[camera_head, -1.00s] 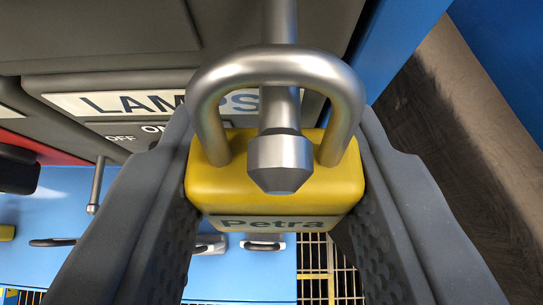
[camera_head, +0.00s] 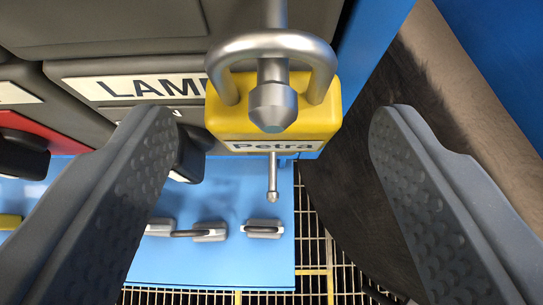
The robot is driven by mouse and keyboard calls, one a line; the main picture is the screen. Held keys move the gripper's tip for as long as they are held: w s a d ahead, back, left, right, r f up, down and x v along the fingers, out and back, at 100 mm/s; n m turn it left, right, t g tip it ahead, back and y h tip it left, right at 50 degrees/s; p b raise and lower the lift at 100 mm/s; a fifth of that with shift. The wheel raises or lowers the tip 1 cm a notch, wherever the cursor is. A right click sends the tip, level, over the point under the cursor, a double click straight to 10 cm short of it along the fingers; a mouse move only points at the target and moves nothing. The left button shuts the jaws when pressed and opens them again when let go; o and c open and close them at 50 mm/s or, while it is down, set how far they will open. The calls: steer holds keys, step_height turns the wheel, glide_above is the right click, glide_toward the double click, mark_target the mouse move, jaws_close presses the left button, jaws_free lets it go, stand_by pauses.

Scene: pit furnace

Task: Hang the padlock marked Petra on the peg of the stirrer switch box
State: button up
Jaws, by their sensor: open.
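The yellow padlock marked Petra (camera_head: 232,118) has its grey shackle around a grey metal peg (camera_head: 272,98) with a thick pointed end. The peg's shaft runs out of the top of the picture, so its root is hidden. The padlock hangs there with its name facing me. Behind it is a dark grey box with a white label reading "LAM…" (camera_head: 140,88), its end covered by the padlock. No stirrer label shows. My gripper (camera_head: 272,122) is wide open, one finger on each side of the padlock, both clear of it.
A second, thinner peg (camera_head: 272,180) sticks out below the padlock. Grey fittings (camera_head: 208,232) and another (camera_head: 263,229) sit on a blue panel (camera_head: 150,265). A red box part (camera_head: 35,127) is at left. A floor grating shows below.

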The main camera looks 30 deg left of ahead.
steer(key=v, duration=1.2)
steer(key=shift+p, duration=0.3)
steer(key=w+d+r+m+t+h, duration=0.1)
steer(key=w+d+r+m+t, duration=0.1)
steer(key=d+r, duration=0.8)
steer(key=w+d+r+m+t+h, duration=0.1)
steer(key=w+d+r+t, duration=0.15)
steer(key=d+r, duration=0.7)
steer(key=s+d+r+m+h, duration=0.1)
steer(key=s+d+r, duration=0.2)
steer(key=r, duration=0.5)
steer(key=s+d+r+m+t+h, duration=0.1)
steer(key=s+d+r, duration=0.2)
steer(key=d+r, duration=0.2)
steer(key=s+d+r+m+h, duration=0.1)
steer(key=s+d+r, duration=0.3)
steer(key=r, duration=0.7)
steer(key=shift+h, duration=0.4)
steer(key=shift+d+r+t, duration=0.1)
steer(key=shift+t, duration=0.15)
